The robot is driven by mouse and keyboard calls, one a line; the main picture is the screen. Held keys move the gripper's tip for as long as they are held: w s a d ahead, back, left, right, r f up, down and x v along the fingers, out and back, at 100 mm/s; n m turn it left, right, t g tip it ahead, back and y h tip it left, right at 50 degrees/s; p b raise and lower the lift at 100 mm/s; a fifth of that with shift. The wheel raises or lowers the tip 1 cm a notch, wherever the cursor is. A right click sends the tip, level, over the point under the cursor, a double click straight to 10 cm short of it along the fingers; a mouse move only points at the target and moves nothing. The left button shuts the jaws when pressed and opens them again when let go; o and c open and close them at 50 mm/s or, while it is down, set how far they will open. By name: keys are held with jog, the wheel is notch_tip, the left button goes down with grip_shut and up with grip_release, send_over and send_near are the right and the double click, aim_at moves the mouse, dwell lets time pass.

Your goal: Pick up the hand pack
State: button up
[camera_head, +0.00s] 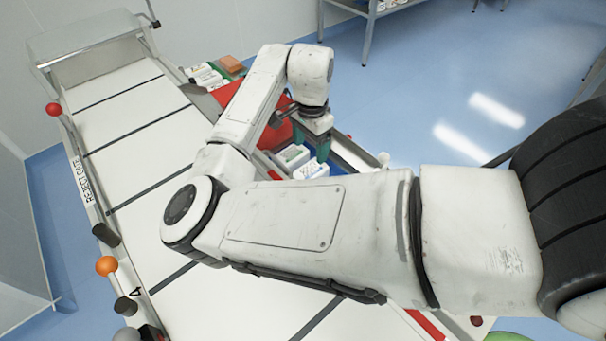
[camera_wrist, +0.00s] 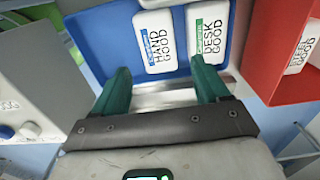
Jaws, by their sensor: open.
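The hand pack (camera_wrist: 158,40) is white, with a blue stripe and the words HAND GOOD. It lies in a blue tray (camera_wrist: 93,30), left of a white pack with a green stripe reading DESK GOOD (camera_wrist: 208,32). In the head view a white pack with a blue mark, apparently the hand pack (camera_head: 311,171), shows below my gripper (camera_head: 320,150). In the wrist view my gripper (camera_wrist: 160,68) is open, its two green fingers apart and nothing between them. The fingertips overlap the tray's near side in the picture, and the hand pack is just beyond them.
A red bin (camera_wrist: 271,75) holding a white pack (camera_wrist: 303,50) stands right of the blue tray in the wrist view. A white conveyor (camera_head: 130,125) runs along the left in the head view. Blue floor (camera_head: 420,110) is clear to the right.

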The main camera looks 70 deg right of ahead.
aim_at(310, 170)
jog(key=shift+s+a+f, duration=0.1)
jog(key=shift+a+f, duration=0.05)
jog(key=shift+f, duration=3.8)
jog(key=shift+c, duration=0.4)
jog(key=c, duration=0.8)
jog(key=shift+r, duration=0.15)
jog(key=shift+c, duration=0.2)
